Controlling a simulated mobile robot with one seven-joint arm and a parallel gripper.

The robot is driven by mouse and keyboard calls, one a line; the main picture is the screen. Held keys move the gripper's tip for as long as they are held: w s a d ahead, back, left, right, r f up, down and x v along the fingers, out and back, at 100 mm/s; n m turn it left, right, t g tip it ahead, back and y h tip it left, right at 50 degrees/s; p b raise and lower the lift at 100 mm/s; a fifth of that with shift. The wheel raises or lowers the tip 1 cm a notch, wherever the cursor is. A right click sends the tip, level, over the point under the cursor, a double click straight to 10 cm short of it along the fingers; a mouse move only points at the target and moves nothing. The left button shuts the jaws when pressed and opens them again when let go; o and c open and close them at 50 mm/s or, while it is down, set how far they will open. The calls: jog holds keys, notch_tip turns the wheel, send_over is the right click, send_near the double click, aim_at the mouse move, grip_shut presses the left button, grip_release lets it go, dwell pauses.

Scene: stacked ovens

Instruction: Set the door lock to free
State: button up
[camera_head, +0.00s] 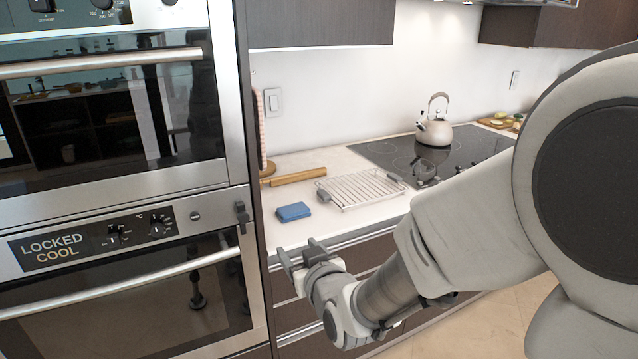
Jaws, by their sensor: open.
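The lower oven has a display (53,248) that reads "LOCKED COOL". A small dark latch (242,214), which looks like the door lock, sits at the right end of the lower oven's control panel (120,232). The lower oven door (125,320) is shut, with a long metal handle (120,284) across its top. My gripper (300,254) is open and empty. It appears to the right of and below the latch, apart from it, in front of the counter's drawers.
The upper oven (110,110) is shut and has its own bar handle. On the counter (292,231) are a blue sponge-like block (293,212), a wire rack (360,188) and a rolling pin (297,176). A kettle (434,131) stands on the cooktop (385,152).

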jog(key=a+f+t+y+b, duration=0.1)
jog(key=a+f+y, duration=0.15)
jog(key=a, duration=0.25)
send_near(244, 219)
jog(key=shift+t, duration=0.4)
jog(key=x, duration=0.9)
jog(key=shift+a+f+p, duration=0.1)
jog(key=shift+f+p, duration=0.2)
jog(key=shift+p, duration=0.1)
jog(key=shift+c, duration=0.2)
grip_shut()
